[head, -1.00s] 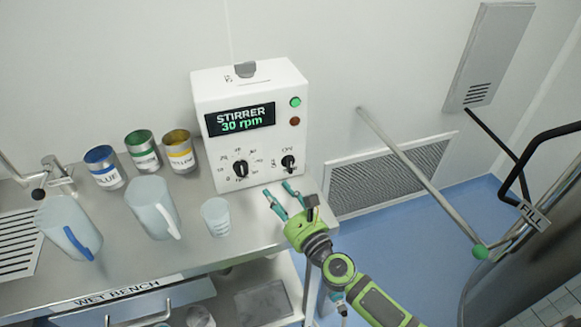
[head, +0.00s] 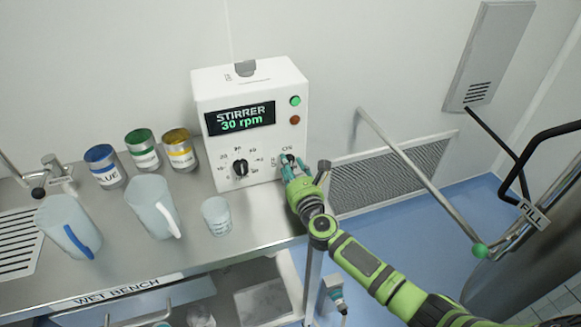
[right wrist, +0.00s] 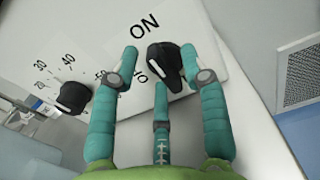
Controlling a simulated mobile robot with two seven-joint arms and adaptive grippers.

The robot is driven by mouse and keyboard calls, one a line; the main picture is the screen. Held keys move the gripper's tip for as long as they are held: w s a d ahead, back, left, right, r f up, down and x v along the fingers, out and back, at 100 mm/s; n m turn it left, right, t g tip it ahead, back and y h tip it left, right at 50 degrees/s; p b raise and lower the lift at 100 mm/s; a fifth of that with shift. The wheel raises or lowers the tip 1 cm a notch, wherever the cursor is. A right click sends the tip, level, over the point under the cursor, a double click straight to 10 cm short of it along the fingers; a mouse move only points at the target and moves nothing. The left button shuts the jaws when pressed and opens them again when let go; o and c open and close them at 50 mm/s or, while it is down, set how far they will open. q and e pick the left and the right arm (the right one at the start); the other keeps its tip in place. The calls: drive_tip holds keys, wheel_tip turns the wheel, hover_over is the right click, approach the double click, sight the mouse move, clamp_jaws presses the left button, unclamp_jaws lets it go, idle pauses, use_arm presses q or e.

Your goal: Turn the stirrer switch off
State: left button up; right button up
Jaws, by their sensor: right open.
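The stirrer box (head: 212,95) stands on the bench, its display reading "STIRRER 30 rpm". A green lamp (head: 295,101) is lit above a dark reddish one. The black stirrer switch is mostly hidden by my gripper in the head view. In the right wrist view the switch (right wrist: 164,66) shows as a black knob below the word ON. My right gripper (head: 289,164) is at the box's lower right front. In the right wrist view its teal fingers (right wrist: 158,68) are open, spread on both sides of the switch; I cannot tell whether they touch it. My left gripper is not in view.
The speed dial (head: 240,168) sits left of the switch. Blue (head: 103,168), green (head: 142,149) and yellow (head: 179,150) cans, two jugs and a beaker (head: 216,216) stand on the bench (head: 180,258). A slanted metal bar (head: 410,170) is to the right.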

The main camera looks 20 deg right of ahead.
clamp_jaws()
drive_tip(key=shift+r+n, duration=0.1)
drive_tip(key=shift+n, duration=0.2)
drive_tip(key=n+p, duration=0.1)
drive_tip(key=n, duration=0.1)
drive_tip(key=shift+a+n, duration=0.1)
drive_tip(key=shift+n, duration=0.3)
drive_tip(key=n, duration=0.2)
drive_tip(key=n+p, duration=0.1)
drive_tip(key=n, duration=0.1)
drive_tip(key=shift+f+n, duration=0.2)
drive_tip(key=shift+n, duration=0.2)
drive_tip(key=n, duration=0.5)
drive_tip(key=shift+f, duration=0.15)
drive_tip(key=shift+f+n+p, duration=0.15)
drive_tip(key=shift+n+p, duration=0.2)
drive_tip(key=shift+n, duration=2.05)
unclamp_jaws()
